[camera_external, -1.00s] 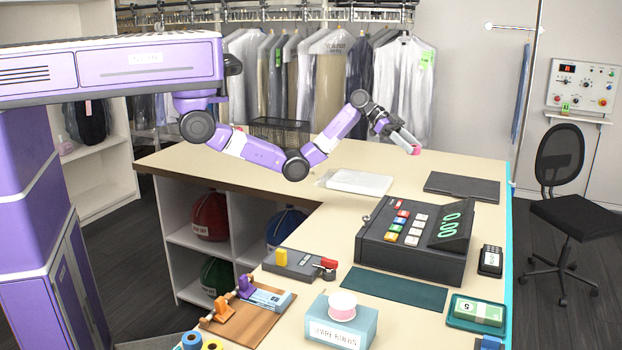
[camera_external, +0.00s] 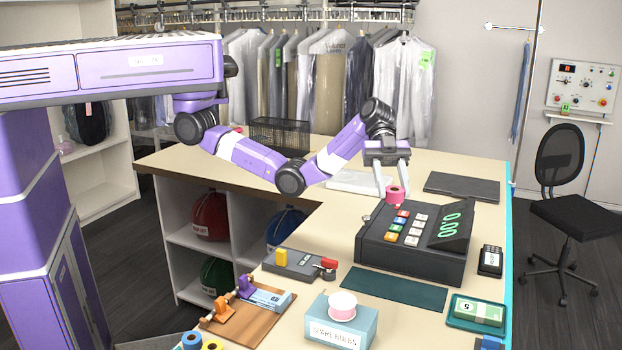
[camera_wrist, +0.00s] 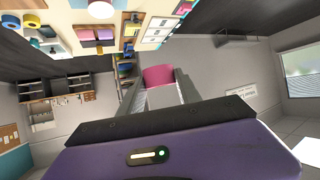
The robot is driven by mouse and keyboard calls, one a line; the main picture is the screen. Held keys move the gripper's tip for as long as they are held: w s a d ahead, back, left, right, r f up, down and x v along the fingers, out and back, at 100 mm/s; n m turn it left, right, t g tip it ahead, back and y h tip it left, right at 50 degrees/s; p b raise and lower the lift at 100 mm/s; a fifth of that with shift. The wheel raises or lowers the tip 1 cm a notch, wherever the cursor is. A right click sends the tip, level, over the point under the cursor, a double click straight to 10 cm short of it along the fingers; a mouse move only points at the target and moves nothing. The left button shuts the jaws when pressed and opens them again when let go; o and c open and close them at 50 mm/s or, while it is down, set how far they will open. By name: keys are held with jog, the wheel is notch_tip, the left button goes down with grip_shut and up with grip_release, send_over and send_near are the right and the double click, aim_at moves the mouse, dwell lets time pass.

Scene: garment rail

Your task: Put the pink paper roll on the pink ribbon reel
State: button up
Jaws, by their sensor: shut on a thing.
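My gripper (camera_external: 394,184) is shut on the pink paper roll (camera_external: 395,196), with its fingers pointing down. The roll is at the fingertips, in front of the back left corner of the cash register in the picture; I cannot tell the exact height. In the wrist view the roll (camera_wrist: 158,76) shows between the fingers. A pale pink and white reel (camera_external: 342,305), which looks like the pink ribbon reel, sits on top of a blue-grey labelled box (camera_external: 350,328) at the front of the counter, well apart from the held roll.
The cash register (camera_external: 412,260) stands between my gripper and the counter's front right. A teal mat (camera_external: 394,288) and a money tray (camera_external: 477,325) lie to the right.

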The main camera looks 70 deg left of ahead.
aim_at(344, 297)
jog(key=s+d+r+m+g+y, duration=0.1)
jog(key=s+d+m, duration=0.15)
jog(key=s, duration=0.45)
jog(key=s+d+m+g, duration=0.1)
jog(key=s+d+g, duration=0.1)
jog(key=s+d, duration=0.35)
jog(key=f, duration=0.7)
jog(key=s+a+f+p, duration=0.1)
jog(key=f, duration=0.5)
jog(key=f+p, duration=0.1)
jog(key=f, duration=0.6)
jog(key=shift+s+a+f, duration=0.3)
jog(key=shift+s+a, duration=0.05)
jog(key=shift+f+y, duration=0.1)
jog(key=shift+y, duration=0.2)
jog(key=o, duration=1.3)
jog(key=shift+o, duration=0.2)
